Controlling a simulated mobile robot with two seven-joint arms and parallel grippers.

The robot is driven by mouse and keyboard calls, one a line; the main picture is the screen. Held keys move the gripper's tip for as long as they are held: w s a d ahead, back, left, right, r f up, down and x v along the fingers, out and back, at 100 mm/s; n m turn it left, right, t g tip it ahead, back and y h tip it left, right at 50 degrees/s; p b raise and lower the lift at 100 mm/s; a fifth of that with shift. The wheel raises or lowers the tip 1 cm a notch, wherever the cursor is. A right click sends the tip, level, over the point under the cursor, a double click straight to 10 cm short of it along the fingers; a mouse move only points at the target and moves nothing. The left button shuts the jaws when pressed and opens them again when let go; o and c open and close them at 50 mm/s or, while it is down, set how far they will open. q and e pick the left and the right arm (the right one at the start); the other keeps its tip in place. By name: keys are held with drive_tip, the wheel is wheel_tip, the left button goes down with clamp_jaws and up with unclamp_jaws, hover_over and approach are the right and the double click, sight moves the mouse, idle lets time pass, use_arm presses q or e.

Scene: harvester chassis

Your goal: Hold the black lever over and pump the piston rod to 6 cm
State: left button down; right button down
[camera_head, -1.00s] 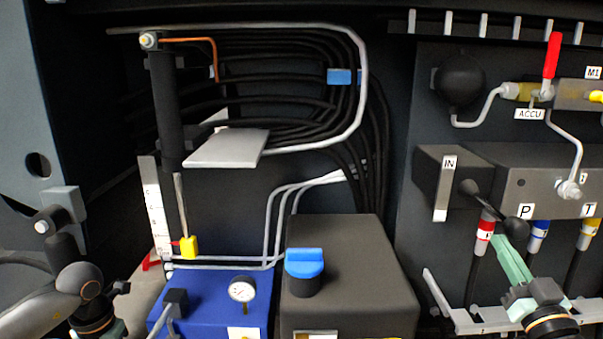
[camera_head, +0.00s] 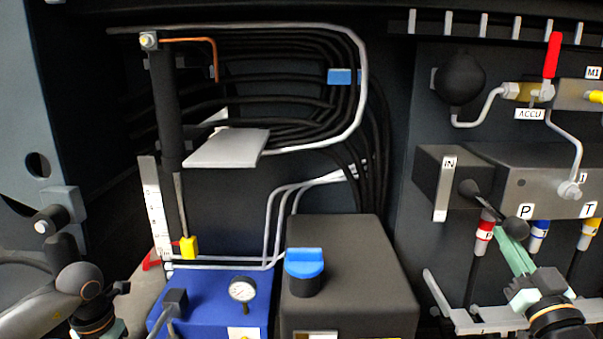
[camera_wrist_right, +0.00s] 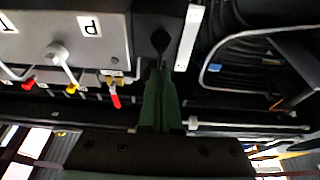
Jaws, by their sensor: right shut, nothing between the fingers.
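The black lever (camera_head: 491,206) comes out of the IN block and slopes down to the right to a round knob (camera_head: 516,231). My right gripper (camera_head: 507,238) has green fingers, shut and empty, just under and beside the knob. I cannot tell whether they touch it. In the right wrist view the shut fingers (camera_wrist_right: 159,72) point at the dark knob (camera_wrist_right: 159,40). At the left stands a black upright cylinder (camera_head: 168,110); a thin grey rod (camera_head: 181,205) shows below it, by a white scale (camera_head: 155,205). My left arm is at the lower left; its fingertips are out of view.
A yellow block (camera_head: 190,247) sits at the foot of the thin rod. Hoses and a rail (camera_head: 470,321) lie below the right block.

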sight(524, 227)
drive_tip(key=shift+r, duration=2.7)
use_arm(q)
drive_tip(key=shift+f, duration=0.25)
wheel_tip(524, 227, down, 11)
drive_tip(key=shift+w+f, duration=0.15)
drive_tip(key=shift+w, duration=0.2)
use_arm(e)
drive_tip(key=shift+f, duration=0.1)
idle(2.3)
use_arm(q)
drive_tip(key=r, duration=0.8)
drive_tip(key=s+r, duration=0.1)
drive_tip(key=r, duration=0.3)
drive_tip(key=shift+r, duration=0.3)
drive_tip(key=shift+f, duration=0.15)
drive_tip(key=shift+w+f, duration=0.1)
drive_tip(key=shift+f, duration=0.25)
